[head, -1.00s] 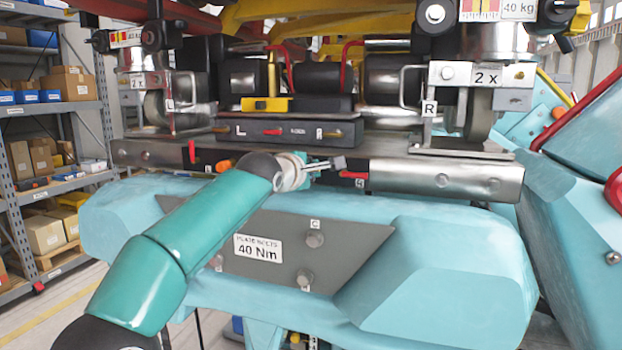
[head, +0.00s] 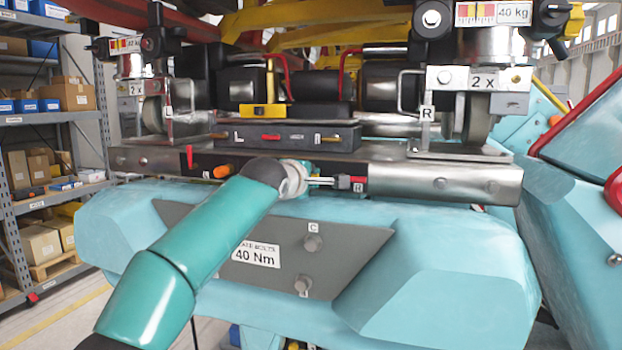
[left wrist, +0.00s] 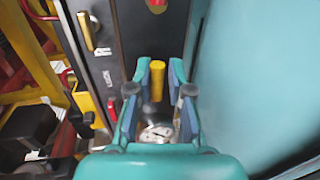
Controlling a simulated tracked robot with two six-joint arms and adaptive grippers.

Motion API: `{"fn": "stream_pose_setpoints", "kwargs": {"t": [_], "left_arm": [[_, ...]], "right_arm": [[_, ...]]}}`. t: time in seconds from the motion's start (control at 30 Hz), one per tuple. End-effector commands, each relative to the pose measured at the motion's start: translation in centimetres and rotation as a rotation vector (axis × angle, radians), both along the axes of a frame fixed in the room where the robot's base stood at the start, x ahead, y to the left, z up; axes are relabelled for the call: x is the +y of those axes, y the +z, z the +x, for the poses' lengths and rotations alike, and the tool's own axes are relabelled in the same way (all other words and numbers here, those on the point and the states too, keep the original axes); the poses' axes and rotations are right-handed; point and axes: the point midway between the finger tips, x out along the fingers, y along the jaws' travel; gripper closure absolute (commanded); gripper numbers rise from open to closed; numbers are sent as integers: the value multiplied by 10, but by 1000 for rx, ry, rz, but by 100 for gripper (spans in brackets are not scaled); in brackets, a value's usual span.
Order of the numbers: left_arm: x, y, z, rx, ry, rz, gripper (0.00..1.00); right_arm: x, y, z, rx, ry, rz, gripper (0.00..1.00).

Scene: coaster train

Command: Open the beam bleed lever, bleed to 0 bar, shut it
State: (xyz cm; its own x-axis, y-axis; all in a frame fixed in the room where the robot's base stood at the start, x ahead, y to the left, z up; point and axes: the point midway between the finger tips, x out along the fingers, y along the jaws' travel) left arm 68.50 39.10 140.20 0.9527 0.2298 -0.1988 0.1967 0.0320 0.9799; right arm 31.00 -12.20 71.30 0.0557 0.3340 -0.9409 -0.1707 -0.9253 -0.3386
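In the left wrist view the grip (left wrist: 157,78) looks yellow and stands between the two fingers of my left gripper (left wrist: 158,70). The fingers are open, with a gap visible on both sides of the grip. In the head view my left arm comes in from the left and its forearm hides the fingers. My right gripper is not in view. No pressure gauge can be read.
A dark box (head: 345,138) with small handles lies just above. The turquoise body (head: 440,260) bulges close below. Shelves (head: 50,118) stand far left.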

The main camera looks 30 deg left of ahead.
Motion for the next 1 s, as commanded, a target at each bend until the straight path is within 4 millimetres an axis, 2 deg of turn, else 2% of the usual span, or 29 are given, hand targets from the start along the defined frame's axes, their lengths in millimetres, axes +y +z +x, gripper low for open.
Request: {"fn": "stream_pose_setpoints", "kwargs": {"t": [0.03, 0.1, 0.4, 0.57, 0.77, 1.0], "left_arm": [[-1, -3, 1, 5, -2, -1, 70], [-1, -2, 1, 4, -1, 0, 62], [1, 1, -1, -2, 1, 0, 62], [-1, 3, -8, -3, 2, 1, 62], [-6, 8, -32, -3, 0, 1, 62], [-18, 17, -77, -2, -1, 0, 62]], "right_arm": [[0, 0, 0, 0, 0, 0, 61], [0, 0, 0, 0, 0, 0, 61], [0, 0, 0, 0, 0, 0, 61], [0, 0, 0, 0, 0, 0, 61], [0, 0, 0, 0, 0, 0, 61], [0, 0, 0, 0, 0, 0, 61]]}}
